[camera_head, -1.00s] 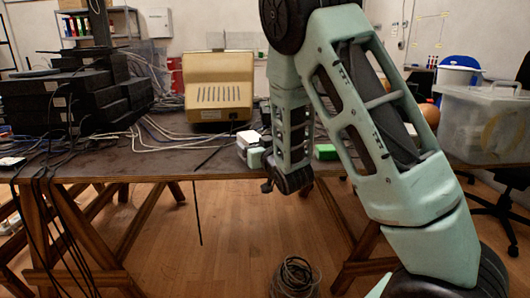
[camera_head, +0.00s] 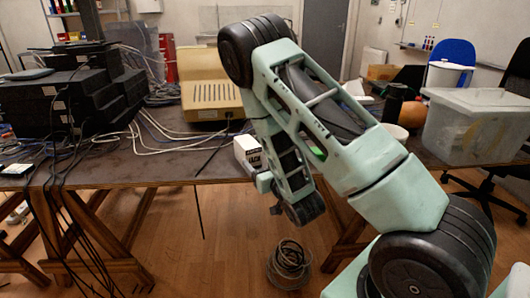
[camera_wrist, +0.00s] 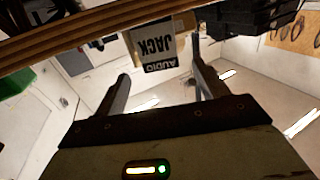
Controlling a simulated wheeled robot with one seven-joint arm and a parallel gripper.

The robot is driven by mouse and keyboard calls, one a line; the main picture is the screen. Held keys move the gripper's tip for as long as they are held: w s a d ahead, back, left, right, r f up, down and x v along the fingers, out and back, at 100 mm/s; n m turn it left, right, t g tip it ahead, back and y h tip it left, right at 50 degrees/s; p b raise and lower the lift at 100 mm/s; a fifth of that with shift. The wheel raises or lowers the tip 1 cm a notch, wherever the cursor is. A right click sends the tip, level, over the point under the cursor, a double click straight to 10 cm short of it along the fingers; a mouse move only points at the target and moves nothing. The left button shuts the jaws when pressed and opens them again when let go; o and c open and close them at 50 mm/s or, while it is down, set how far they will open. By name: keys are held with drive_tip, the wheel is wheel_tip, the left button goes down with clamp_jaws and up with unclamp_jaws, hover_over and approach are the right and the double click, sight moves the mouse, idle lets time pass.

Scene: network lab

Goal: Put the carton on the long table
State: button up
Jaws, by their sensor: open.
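The white-and-black carton (camera_head: 248,150), lettered "AUDIO JACK", stands at the front edge of the long table (camera_head: 140,172), just left of my arm in the head view. In the wrist view, where the scene looks upside down, the carton (camera_wrist: 152,46) is ahead between the fingers, against the table's wooden edge (camera_wrist: 80,36). My gripper (camera_wrist: 160,72) is open, with its two fingers apart and nothing held between them. The fingertips appear short of the carton. In the head view my arm hides most of the gripper.
A clear plastic bin (camera_head: 478,125) stands at the right. A cable coil (camera_head: 289,262) lies on the floor. Bare tabletop shows at front left.

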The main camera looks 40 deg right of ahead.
drive_tip(key=shift+s+a+p, duration=0.1)
drive_tip(key=shift+s+p, duration=0.7)
drive_tip(key=shift+p, duration=0.35)
drive_tip(key=shift+a, duration=0.1)
drive_tip(key=w+a+g+y, duration=0.3)
drive_tip(key=a+g, duration=0.2)
drive_tip(key=a, duration=0.6)
drive_tip(key=s+a+r+n+g+y, duration=0.2)
drive_tip(key=s+a+n+g+y, duration=0.3)
drive_tip(key=a, duration=0.6)
drive_tip(key=s+a+r+n+g+h, duration=0.2)
drive_tip(key=s+r+g, duration=0.1)
drive_tip(key=s, duration=0.9)
drive_tip(key=s+a+r+n+g+h, duration=0.2)
drive_tip(key=s+a+r+n+g, duration=0.1)
drive_tip(key=s, duration=0.9)
wheel_tip(320, 180, up, 2)
drive_tip(key=shift+s+a+r+g, duration=0.25)
drive_tip(key=shift+s+g, duration=0.15)
drive_tip(key=shift+g, duration=0.4)
